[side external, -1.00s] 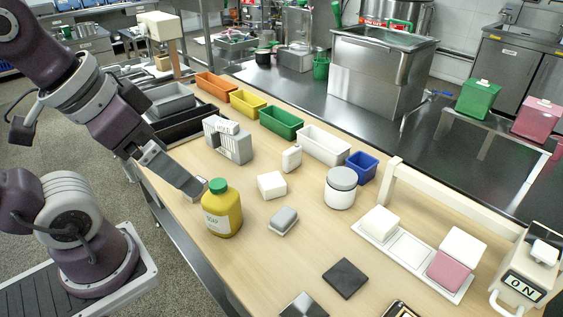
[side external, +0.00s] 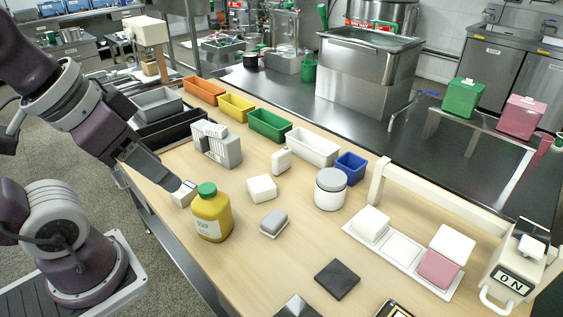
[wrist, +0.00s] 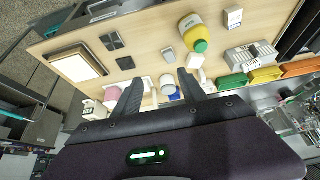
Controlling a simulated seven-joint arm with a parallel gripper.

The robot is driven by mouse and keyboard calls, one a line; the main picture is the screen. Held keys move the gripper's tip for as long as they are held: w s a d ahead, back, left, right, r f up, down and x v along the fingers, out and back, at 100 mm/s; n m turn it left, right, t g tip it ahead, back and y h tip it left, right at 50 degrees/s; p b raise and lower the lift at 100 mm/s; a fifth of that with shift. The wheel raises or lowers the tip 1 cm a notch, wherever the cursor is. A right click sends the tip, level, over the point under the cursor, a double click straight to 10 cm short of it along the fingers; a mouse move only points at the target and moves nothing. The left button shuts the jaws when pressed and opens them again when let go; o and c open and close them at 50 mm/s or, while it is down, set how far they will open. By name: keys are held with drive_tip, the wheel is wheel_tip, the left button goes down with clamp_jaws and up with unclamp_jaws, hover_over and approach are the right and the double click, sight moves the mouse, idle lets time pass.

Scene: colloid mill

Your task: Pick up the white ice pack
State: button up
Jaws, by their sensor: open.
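Several white items could be the ice pack, and I cannot tell which. A plain white block (side external: 262,188) lies mid-table and also shows in the wrist view (wrist: 195,60). A small white box (side external: 184,195) lies left of the yellow bottle; the wrist view shows its marked top (wrist: 234,18). A grey-topped white block (side external: 273,222) lies right of the bottle, and a small upright white piece (side external: 281,161) stands farther back. My gripper (wrist: 160,77) is open and empty, its two dark fingers apart. In the side view my gripper (side external: 173,187) overlaps the small white box; contact is unclear.
The yellow bottle (side external: 212,214) with a green cap stands close to my gripper. A white jar (side external: 330,189), grey device (side external: 219,146) and bins, including a green one (side external: 269,125), stand behind. A white tray (side external: 404,249) holds blocks at right. The front-middle wood is mostly clear.

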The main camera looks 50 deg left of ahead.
drive_tip(key=t+y, duration=0.1)
drive_tip(key=t, duration=0.7)
hover_over(282, 156)
drive_tip(key=s+a, duration=0.1)
drive_tip(key=s, duration=0.1)
drive_tip(key=shift+n, duration=0.3)
drive_tip(key=f, duration=2.1)
drive_tip(key=shift+w+a+f, duration=0.1)
drive_tip(key=shift+w+f, duration=0.1)
drive_tip(key=shift+f, duration=0.05)
wheel_tip(282, 156, down, 7)
drive_tip(key=shift+f, duration=0.15)
drive_tip(key=shift+x, duration=1.5)
clamp_jaws()
